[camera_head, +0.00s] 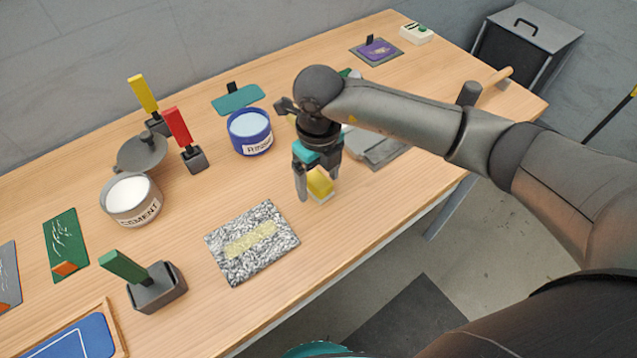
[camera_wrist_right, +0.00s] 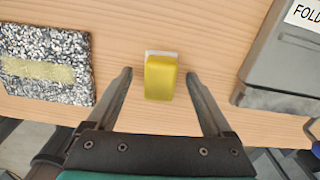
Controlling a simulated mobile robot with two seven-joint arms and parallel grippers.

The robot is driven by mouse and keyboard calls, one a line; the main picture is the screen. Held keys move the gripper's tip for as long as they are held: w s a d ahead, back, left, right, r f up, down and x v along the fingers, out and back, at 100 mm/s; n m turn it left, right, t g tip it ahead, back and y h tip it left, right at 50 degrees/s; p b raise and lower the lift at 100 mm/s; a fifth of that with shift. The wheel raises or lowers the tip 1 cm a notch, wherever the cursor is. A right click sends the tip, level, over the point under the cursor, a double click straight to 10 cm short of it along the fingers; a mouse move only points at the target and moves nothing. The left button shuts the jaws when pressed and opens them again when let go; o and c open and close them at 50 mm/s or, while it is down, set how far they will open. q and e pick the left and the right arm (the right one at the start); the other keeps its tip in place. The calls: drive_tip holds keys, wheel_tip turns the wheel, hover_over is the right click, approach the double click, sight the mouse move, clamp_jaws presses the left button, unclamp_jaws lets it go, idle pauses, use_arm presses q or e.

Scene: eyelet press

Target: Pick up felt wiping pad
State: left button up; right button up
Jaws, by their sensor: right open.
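The felt wiping pad appears to be the small yellow block with a pale base (camera_head: 320,184) on the wooden table, right of the speckled slab. It also shows in the right wrist view (camera_wrist_right: 160,78), upright in the picture between the fingers. My right gripper (camera_head: 318,194) is open above and around the block, with one finger on each side. In the right wrist view the right gripper (camera_wrist_right: 160,75) has clear gaps between its fingertips and the block. The block's far side is partly hidden by the gripper in the head view. My left gripper is not in view.
A speckled slab with a yellow strip (camera_head: 253,243) lies left of the block. A blue-rimmed rinse pot (camera_head: 250,133) stands behind. A cement pot (camera_head: 131,199) and a green-handled tool in a holder (camera_head: 153,284) are further left. A grey folder (camera_wrist_right: 284,62) lies right.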

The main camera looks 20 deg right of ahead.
clamp_jaws()
idle(0.8)
